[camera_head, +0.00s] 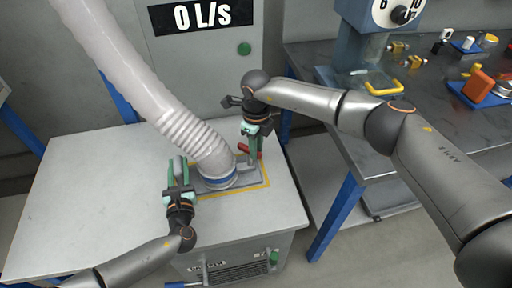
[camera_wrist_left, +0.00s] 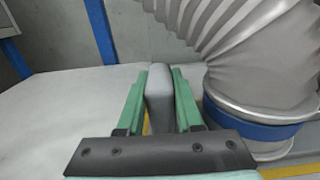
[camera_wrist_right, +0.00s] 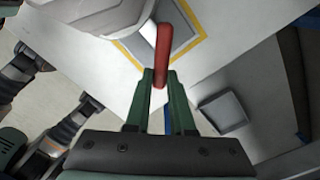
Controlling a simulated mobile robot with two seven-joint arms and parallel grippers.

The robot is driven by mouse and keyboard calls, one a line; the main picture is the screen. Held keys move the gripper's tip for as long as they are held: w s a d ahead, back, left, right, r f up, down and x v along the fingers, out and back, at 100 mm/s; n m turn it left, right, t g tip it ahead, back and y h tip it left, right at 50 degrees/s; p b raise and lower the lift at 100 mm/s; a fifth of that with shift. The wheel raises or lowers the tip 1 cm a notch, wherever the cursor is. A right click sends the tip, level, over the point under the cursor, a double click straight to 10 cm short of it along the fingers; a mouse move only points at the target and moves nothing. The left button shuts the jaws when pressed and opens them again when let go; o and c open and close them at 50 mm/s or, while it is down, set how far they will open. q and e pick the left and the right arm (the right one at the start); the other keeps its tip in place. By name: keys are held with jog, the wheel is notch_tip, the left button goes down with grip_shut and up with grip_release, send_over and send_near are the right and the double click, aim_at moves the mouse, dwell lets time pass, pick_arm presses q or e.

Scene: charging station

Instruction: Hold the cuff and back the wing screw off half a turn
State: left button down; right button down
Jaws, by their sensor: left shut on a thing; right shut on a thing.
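The cuff (camera_head: 221,180) is the blue-banded collar at the lower end of the grey ribbed hose; its blue band also shows in the left wrist view (camera_wrist_left: 250,128). My left gripper (camera_head: 179,164) is shut on an upright grey tab (camera_wrist_left: 159,92) just left of the cuff. My right gripper (camera_head: 252,158) points down on the cuff's far right side and is shut on a red bar, seemingly the wing screw (camera_wrist_right: 163,48). The bar runs out beyond the fingertips in the right wrist view. The screw's shank cannot be made out.
The cuff sits on a grey plate within a yellow outline (camera_head: 262,188) on a white-topped bench (camera_head: 80,190). A panel reading "0 L/s" (camera_head: 202,16) is behind. A dark workbench (camera_head: 440,110) with small parts stands at right. The bench's left side is clear.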

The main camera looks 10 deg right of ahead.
jog(key=c, duration=0.8)
grip_release()
jog(key=shift+o, duration=0.2)
jog(key=shift+r, duration=0.1)
notch_tip(320, 180, up, 12)
